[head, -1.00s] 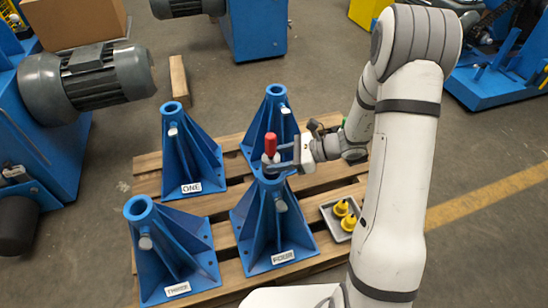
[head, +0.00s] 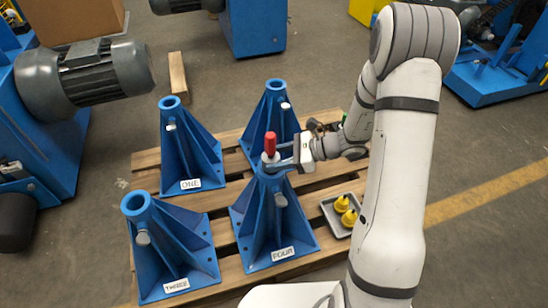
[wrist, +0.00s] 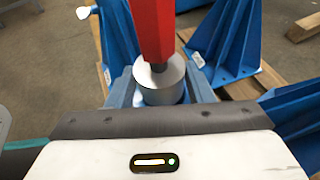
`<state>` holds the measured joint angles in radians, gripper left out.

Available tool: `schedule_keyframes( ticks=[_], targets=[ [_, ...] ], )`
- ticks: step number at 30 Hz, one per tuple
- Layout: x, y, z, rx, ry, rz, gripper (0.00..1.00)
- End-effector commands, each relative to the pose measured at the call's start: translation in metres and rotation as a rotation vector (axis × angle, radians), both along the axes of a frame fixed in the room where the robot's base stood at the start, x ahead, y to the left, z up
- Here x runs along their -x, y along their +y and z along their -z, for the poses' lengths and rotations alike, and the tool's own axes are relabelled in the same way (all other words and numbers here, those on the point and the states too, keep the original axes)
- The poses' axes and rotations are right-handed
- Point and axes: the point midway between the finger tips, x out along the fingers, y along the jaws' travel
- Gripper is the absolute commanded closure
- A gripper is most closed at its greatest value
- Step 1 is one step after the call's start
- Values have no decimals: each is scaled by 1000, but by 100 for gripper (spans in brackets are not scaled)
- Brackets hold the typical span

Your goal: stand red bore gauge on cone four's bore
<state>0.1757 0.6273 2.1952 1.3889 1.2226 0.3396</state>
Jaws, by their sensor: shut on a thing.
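The red bore gauge (head: 270,143) stands upright at the top of the blue cone labelled FOUR (head: 268,228). Its red handle points up, and its grey metal body also shows in the wrist view (wrist: 161,82). My gripper (head: 279,162) reaches in from the right and is shut on the gauge's grey body. The cone's bore is hidden under the gauge and the fingers, so I cannot tell how far the gauge sits in it.
Cones ONE (head: 188,150) and THREE (head: 165,250) stand to the left, and another blue cone (head: 273,115) stands behind. All are on a wooden pallet (head: 226,198). A grey tray (head: 330,213) with yellow pieces (head: 346,209) lies right of cone FOUR.

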Motion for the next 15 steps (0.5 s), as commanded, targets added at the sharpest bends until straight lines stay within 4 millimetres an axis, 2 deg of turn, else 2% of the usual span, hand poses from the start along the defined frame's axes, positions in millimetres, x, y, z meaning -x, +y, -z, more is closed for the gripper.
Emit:
schedule_keyframes(
  ticks=[15],
  targets=[
    [0,1,9,-2,-2,-1,100]
  ],
)
